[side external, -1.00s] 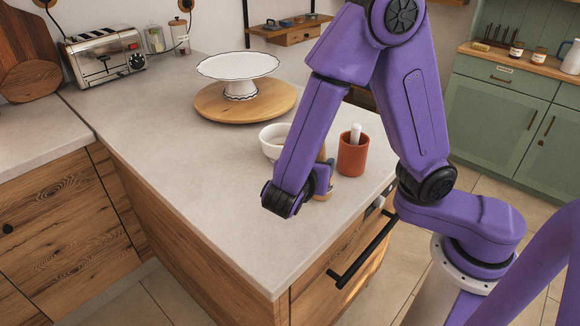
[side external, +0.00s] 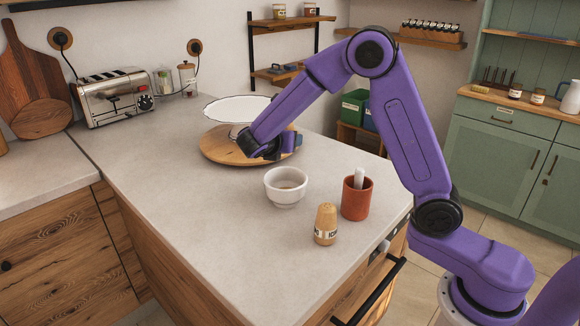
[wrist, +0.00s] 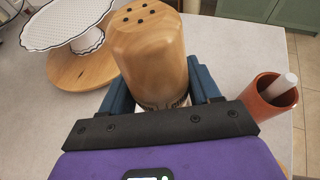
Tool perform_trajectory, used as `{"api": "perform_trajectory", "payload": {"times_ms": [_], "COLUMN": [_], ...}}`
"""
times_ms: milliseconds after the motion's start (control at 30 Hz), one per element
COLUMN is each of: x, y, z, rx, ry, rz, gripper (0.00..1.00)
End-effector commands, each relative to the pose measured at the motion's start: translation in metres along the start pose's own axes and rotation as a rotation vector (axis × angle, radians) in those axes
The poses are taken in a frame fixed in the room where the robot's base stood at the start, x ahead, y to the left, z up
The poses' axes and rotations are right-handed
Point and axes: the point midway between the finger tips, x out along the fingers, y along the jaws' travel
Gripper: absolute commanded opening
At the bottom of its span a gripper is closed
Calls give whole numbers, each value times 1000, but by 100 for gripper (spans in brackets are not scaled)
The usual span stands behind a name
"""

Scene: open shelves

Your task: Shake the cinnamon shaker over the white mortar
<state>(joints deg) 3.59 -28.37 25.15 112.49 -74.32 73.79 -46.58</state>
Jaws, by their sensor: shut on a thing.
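In the wrist view a tan wooden shaker (wrist: 148,50) with dark holes in its top sits between the blue fingers of my gripper (wrist: 165,92), which is shut on it. Its label is mostly hidden. The side view does not agree: a tan shaker (side external: 326,222) with a partly readable label stands upright on the counter, apart from my gripper (side external: 291,142), whose fingertips are unclear there. The white mortar (side external: 286,198) stands on the counter, behind and left of that shaker. The mortar cannot be made out in the wrist view.
A red-brown cup (side external: 356,204) holding a white rod stands right of the mortar. A white cake stand (side external: 236,107) on a round wooden board (side external: 215,148) is behind my gripper. A toaster (side external: 113,98) is at the back left. The left front counter is clear.

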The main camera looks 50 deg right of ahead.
Motion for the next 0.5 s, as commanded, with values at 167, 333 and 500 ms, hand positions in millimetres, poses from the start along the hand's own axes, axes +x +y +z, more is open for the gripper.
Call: {"api": "perform_trajectory", "payload": {"times_ms": [167, 333, 500], "x": [17, 21, 26], "y": [4, 3, 0], "z": [16, 20, 22], "rx": [4, 38, 116], "ry": [4, 79, 251], "rz": [-3, 12, 48], "gripper": [30, 30, 30]}}
